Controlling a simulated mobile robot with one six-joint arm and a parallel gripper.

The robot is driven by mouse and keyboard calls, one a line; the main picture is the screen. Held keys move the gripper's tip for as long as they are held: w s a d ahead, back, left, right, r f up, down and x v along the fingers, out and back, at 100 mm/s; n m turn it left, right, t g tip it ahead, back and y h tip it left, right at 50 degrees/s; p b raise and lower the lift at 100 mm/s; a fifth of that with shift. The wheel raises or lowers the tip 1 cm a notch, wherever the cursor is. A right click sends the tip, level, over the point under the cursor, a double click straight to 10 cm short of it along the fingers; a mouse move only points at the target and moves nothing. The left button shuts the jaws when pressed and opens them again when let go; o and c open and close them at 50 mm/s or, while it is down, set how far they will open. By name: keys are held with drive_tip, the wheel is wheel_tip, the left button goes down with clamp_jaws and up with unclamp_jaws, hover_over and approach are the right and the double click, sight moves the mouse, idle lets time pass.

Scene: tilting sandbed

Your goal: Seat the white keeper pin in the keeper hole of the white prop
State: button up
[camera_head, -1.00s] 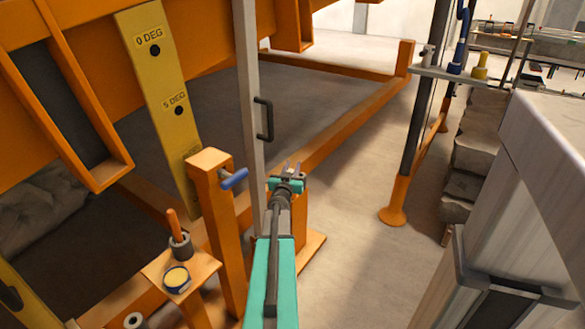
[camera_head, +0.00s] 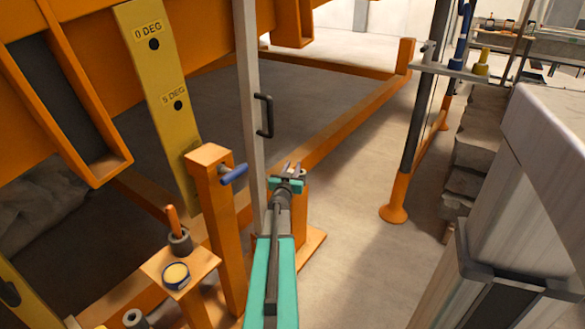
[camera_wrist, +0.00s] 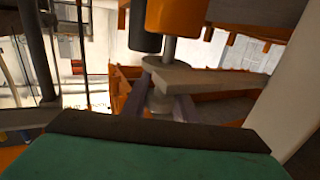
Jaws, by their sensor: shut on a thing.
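The white prop (camera_head: 249,85) is a tall pale post with a black handle, standing upright left of my gripper in the head view. A pale post, probably the same prop, fills the right edge of the wrist view (camera_wrist: 298,100). My gripper (camera_head: 290,169) is close to the prop's right side, with a small gap in the picture. In the wrist view its fingers (camera_wrist: 165,107) are shut around a small pale cylinder, which looks like the white keeper pin (camera_wrist: 159,101). The keeper hole cannot be made out.
An orange post (camera_head: 214,205) with a blue-handled pin (camera_head: 234,174) stands left of my arm. A yellow angle plate (camera_head: 163,95) is behind. A small shelf (camera_head: 445,70) is at right.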

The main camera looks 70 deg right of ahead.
drive_tip(key=shift+f, duration=0.25)
drive_tip(key=o, duration=1.1)
drive_tip(key=shift+o, duration=0.2)
drive_tip(key=s+a+p, duration=0.2)
drive_tip(key=a, duration=1.1)
drive_tip(key=shift+a, duration=0.35)
drive_tip(key=shift+s, duration=0.1)
